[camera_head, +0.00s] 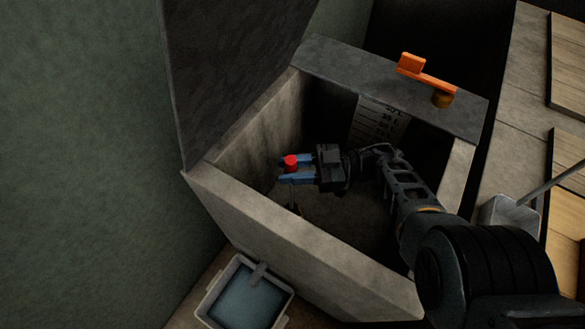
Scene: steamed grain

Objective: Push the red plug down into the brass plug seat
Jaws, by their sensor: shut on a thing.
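The red plug (291,162) is between the blue fingers of my gripper (286,170), inside the open stone tank in the head view. My gripper is shut on it, and the plug's top shows above the fingers. A thin dark shape hangs below the fingers and ends near a small brownish piece (295,209) low in the tank. I cannot tell whether that piece is the brass plug seat. The gap between the plug and any seat cannot be judged from this view.
Tank walls (290,235) surround my gripper closely, and a raised dark lid (235,70) stands at left. An orange lever (425,75) sits on the rear ledge. A marked scale (378,120) is on the inner wall. A water basin (245,297) stands below a spout in front.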

